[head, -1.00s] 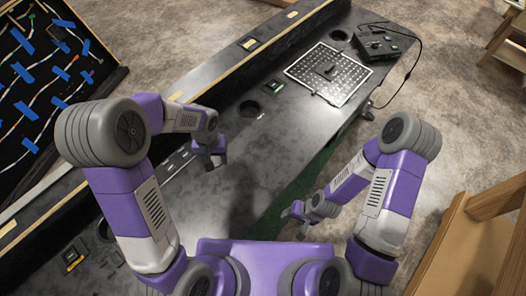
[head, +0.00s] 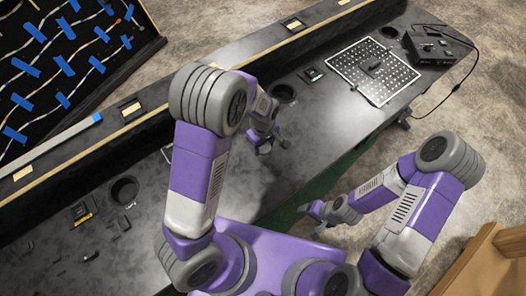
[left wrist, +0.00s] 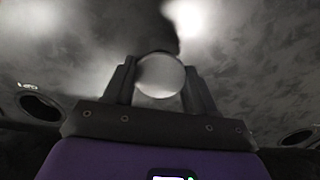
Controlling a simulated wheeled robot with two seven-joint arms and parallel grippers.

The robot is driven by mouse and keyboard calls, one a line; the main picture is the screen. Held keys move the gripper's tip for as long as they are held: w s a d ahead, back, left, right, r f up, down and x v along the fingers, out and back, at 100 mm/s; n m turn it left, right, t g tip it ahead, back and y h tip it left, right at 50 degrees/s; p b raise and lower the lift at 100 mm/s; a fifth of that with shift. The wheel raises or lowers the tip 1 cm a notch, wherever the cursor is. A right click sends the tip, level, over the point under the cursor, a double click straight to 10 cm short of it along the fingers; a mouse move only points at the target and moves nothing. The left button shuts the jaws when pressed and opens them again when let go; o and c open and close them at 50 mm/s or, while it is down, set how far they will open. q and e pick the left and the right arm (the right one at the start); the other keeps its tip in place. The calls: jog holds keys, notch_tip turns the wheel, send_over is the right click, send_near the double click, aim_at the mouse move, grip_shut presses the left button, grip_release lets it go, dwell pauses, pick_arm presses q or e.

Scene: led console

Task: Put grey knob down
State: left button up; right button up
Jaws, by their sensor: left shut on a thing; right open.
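The grey knob (left wrist: 160,76) shows in the left wrist view as a pale round disc between the two dark fingers. My left gripper (left wrist: 159,90) is shut on it. In the head view my left gripper (head: 268,147) is over the dark table (head: 235,175), between the front edge and the back ledge. I cannot make out the knob clearly there, nor whether it touches the table. My right gripper (head: 312,212) is open and empty, off the table's front edge.
A white perforated board (head: 350,70) with a small dark piece on it lies at the far end, near a black box (head: 435,47) with a cable. Round holes (head: 284,93) are set in the table. Small dark parts (head: 82,212) lie at the left. Bare tabletop surrounds my left gripper.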

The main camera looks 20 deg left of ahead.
aim_at(263, 147)
pick_arm(q)
jog(key=shift+f+b, duration=0.45)
jog(key=shift+f, duration=1.45)
jog(key=shift+f, duration=0.15)
jog(key=o, duration=1.1)
jog(key=shift+c, duration=0.2)
